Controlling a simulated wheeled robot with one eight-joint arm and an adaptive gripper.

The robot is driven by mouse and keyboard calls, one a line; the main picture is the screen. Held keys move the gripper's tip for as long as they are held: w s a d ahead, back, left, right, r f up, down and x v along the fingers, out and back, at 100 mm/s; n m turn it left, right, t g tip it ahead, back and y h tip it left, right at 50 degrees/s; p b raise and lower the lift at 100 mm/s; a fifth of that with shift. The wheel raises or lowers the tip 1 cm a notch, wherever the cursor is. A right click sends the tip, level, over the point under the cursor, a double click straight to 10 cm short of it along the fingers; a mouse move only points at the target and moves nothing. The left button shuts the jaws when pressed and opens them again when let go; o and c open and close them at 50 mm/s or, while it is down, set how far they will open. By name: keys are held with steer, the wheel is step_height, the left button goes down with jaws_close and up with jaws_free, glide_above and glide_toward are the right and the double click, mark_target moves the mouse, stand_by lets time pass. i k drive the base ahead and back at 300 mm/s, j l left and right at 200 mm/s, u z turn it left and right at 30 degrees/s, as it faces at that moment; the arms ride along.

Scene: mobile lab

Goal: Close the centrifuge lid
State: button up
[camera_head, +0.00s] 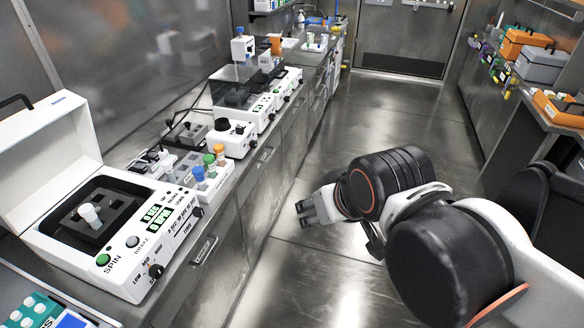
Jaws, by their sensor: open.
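The centrifuge (122,262) is a white box with a front panel of green displays, a SPIN button and knobs, on the counter at the lower left. Its lid (48,150) is raised, leaning back to the upper left with a dark handle on its far edge. The dark chamber is uncovered, and a white-capped tube (90,213) stands in its rotor. My gripper (303,214) is open and empty over the aisle floor, to the right of the centrifuge and well apart from it. The lid's outer side is mostly hidden.
A rack with colored-cap tubes (207,172) stands right behind the centrifuge. Farther along the counter are a small white device (231,136) and another machine with a raised dark cover (237,83). A teal tube rack (32,310) sits in front. The aisle floor (385,115) is clear.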

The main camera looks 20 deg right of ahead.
mark_target(49, 148)
steer(key=u, duration=1.25)
steer(key=i+j+u, duration=0.2)
steer(key=i, duration=0.2)
steer(key=i+j+u, duration=0.2)
steer(key=i, duration=0.2)
steer(key=l, duration=0.1)
